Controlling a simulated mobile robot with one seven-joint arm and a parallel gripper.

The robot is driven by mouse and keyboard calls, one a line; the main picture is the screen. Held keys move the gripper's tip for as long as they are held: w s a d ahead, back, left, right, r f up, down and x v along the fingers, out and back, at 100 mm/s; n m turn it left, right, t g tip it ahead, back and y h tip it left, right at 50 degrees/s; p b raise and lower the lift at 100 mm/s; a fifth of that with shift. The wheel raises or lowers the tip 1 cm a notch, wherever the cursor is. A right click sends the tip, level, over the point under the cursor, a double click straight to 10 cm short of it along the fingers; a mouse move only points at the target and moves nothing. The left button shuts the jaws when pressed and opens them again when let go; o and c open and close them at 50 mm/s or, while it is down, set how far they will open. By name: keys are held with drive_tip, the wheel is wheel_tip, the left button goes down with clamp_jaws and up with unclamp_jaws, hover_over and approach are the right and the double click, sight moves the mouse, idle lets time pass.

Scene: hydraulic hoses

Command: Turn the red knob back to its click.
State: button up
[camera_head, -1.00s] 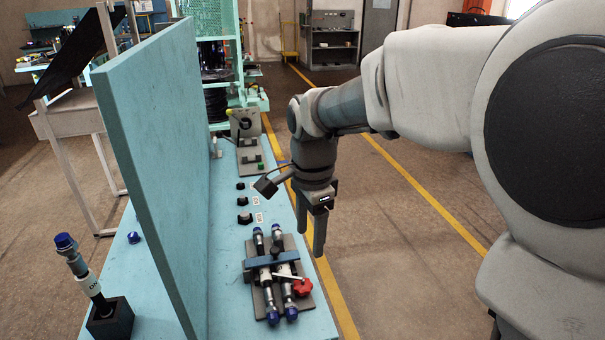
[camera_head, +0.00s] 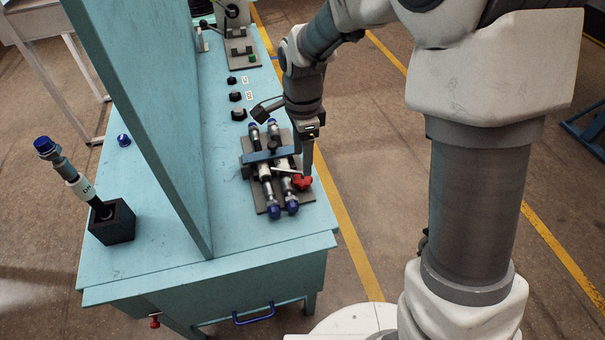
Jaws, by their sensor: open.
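The red knob (camera_head: 302,182) is on the right side of a dark fixture plate (camera_head: 252,172) on the blue bench. Two hose fittings with blue caps (camera_head: 292,208) lie side by side on the plate, under a blue clamp bar (camera_head: 268,156). A silver lever (camera_head: 286,170) points toward the knob. My gripper (camera_head: 307,160) points down with its fingers just above and behind the knob. It is open. Whether the fingers touch the knob or straddle it cannot be told.
A tall blue panel (camera_head: 140,110) stands on the bench left of the fixture. Left of it, a capped hose fitting (camera_head: 64,168) leans in a black block (camera_head: 112,222). Several black knobs (camera_head: 236,96) and a grey bracket (camera_head: 238,40) lie behind the fixture. The bench front (camera_head: 215,265) is clear.

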sight(303, 178)
wheel_tip(303, 178, down, 7)
drive_tip(key=shift+r+b, duration=0.2)
drive_tip(key=shift+b, duration=0.1)
clamp_jaws()
idle(0.3)
